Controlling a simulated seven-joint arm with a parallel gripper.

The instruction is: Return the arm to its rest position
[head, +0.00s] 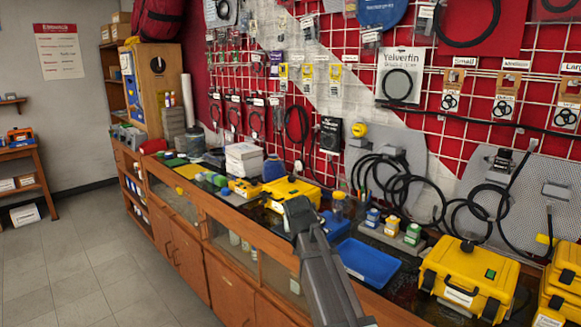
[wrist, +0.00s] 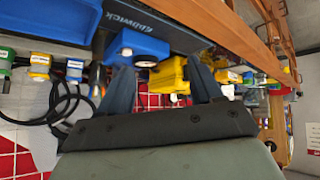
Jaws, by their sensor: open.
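My gripper (wrist: 160,68) shows in the wrist view with two dark fingers spread apart. Nothing is held between them. Behind the gap, a yellow case and a blue piece with a pale round face show beyond the fingers. In the head view my arm rises from the bottom edge, and my gripper (head: 297,210) is at the front side of the counter, left of the blue tray. Its fingertips are hard to make out there.
A blue tray (head: 368,262), small bottles (head: 391,226) and yellow cases (head: 468,277) stand to the right on the counter. Another yellow case (head: 290,192) is behind my gripper. Black hoses (head: 395,190) hang at the wall. The floor (head: 95,265) at left is clear.

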